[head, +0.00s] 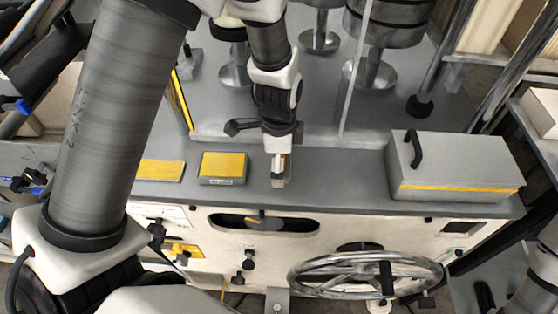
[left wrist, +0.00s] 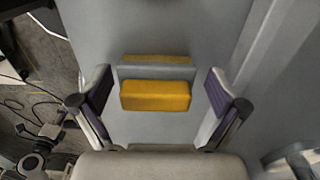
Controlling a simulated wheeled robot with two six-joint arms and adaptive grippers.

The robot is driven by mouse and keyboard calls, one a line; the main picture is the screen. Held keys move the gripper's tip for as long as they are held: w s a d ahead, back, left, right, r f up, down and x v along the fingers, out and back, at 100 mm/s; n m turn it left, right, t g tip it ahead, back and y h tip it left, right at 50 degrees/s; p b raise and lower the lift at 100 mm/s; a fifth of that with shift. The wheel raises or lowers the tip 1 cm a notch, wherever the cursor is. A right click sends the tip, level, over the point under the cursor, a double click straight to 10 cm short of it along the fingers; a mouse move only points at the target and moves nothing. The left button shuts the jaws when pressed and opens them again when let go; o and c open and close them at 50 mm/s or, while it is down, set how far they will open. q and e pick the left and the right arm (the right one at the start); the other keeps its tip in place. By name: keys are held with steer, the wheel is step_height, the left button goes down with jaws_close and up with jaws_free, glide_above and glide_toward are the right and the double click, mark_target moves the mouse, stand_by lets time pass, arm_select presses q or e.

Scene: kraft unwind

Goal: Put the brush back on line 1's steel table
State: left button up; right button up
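The steel table (head: 335,178) runs across the head view. My left gripper (head: 280,178) points down just above it. In the left wrist view my left gripper (left wrist: 158,95) is open, with a gap beside each dark finger pad. A yellow piece (left wrist: 155,96) and a grey bar (left wrist: 155,72) show between and beyond the fingers, with a yellow strip behind; I see no contact. In the head view a yellow-topped grey block (head: 222,166) sits on the table left of the gripper. I cannot make out for certain which thing is the brush. My right gripper is out of view.
A flat yellow pad (head: 160,170) lies on the table's left part. A grey box (head: 455,165) with a black handle and yellow stripe stands at the right. A handwheel (head: 365,275) juts from the front panel. Table between gripper and box is clear.

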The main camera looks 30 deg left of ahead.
arm_select(q)
steer(key=shift+s+r, duration=0.15)
steer(key=shift+r+p, duration=0.35)
step_height(320, 180, up, 12)
steer(key=shift+f+b, duration=0.15)
steer(key=shift+b, duration=0.15)
